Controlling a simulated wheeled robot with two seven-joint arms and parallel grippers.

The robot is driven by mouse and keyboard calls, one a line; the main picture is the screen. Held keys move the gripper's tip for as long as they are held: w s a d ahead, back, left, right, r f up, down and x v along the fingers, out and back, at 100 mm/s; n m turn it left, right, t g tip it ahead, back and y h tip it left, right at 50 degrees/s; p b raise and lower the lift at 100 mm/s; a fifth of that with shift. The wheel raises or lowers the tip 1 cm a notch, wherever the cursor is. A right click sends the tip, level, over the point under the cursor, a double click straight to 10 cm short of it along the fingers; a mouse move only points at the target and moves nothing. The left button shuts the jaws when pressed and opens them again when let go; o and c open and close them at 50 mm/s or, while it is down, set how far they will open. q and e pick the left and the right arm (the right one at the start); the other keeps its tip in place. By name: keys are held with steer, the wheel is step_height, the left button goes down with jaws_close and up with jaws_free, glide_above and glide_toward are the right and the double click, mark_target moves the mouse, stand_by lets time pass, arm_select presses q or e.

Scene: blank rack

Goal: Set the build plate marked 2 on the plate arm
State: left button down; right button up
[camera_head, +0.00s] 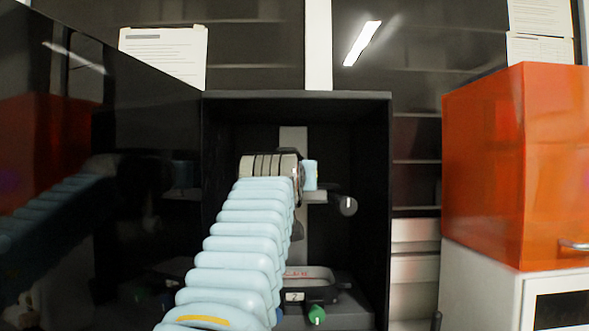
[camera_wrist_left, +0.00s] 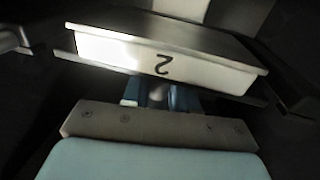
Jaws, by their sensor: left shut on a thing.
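The build plate marked 2 (camera_wrist_left: 165,62) fills the upper middle of the left wrist view. It is a pale block with a dark top and a black 2 that reads upside down there. My left gripper (camera_wrist_left: 157,97) is shut on it, its blue fingers at the plate's near side. In the head view my left arm reaches into the open black cabinet, and its wrist hides the plate and most of the gripper. The grey upright of the plate arm (camera_head: 293,140) stands behind my wrist. I cannot tell whether the plate touches the plate arm. My right gripper is out of view.
A dark tray labelled 2 (camera_head: 320,290) with reddish content sits low in the cabinet (camera_head: 384,150), near a green knob (camera_head: 317,315). A dark round knob (camera_head: 348,205) is right of the arm. An orange box (camera_head: 480,165) stands on a white unit at right.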

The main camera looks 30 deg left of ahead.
arm_select(q)
steer(key=shift+f+b, duration=0.45)
steer(key=shift+f, duration=0.15)
stand_by(0.8)
steer(key=c, duration=0.8)
jaws_free()
steer(key=shift+s+d+f, duration=0.1)
steer(key=shift+s+d, duration=0.1)
steer(key=shift+s, duration=0.1)
steer(key=b+v, duration=0.3)
steer(key=v, duration=1)
steer(key=shift+s, duration=0.15)
